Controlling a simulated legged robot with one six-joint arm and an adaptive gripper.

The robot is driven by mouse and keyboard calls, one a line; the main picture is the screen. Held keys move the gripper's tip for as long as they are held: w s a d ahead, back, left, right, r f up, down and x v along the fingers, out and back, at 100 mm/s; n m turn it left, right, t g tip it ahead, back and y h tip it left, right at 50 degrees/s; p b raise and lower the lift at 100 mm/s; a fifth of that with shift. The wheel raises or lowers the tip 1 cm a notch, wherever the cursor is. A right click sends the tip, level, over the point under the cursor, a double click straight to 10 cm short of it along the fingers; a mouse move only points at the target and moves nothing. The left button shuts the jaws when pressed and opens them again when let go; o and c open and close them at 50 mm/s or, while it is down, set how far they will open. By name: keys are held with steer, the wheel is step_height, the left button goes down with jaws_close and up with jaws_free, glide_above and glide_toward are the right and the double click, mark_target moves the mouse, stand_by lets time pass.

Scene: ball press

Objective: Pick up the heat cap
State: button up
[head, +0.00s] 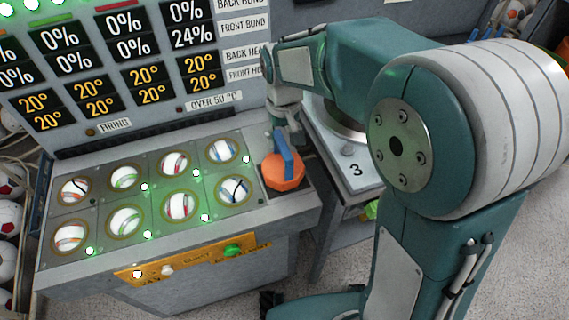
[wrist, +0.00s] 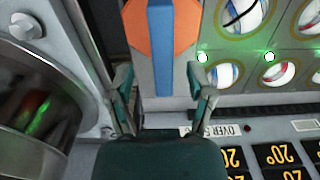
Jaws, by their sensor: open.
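The heat cap is an orange, many-sided disc (head: 284,173) with an upright blue bar handle (head: 282,150). It sits at the right end of the panel top, beside the ball sockets. In the wrist view its orange body (wrist: 135,28) and blue handle (wrist: 161,60) show at top centre. My gripper (wrist: 160,80) is open, with one finger on each side of the handle's line. I cannot tell whether the fingers reach down to it, and no grip shows. In the head view my gripper (head: 287,130) is small and partly hidden, just above and behind the cap.
Several lit sockets with balls (head: 181,205) fill the panel left of the cap. An upright display board (head: 110,70) stands behind. A grey unit marked 3 (head: 345,155), with a round metal part, stands close on the right. A green button (head: 233,250) is on the front.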

mark_target(282, 143)
steer(key=f, duration=0.3)
steer(key=shift+a+f, duration=0.25)
steer(key=shift+f, duration=0.15)
steer(key=shift+d, duration=0.1)
steer(key=shift+d, duration=0.1)
jaws_close()
steer(key=shift+r, duration=0.1)
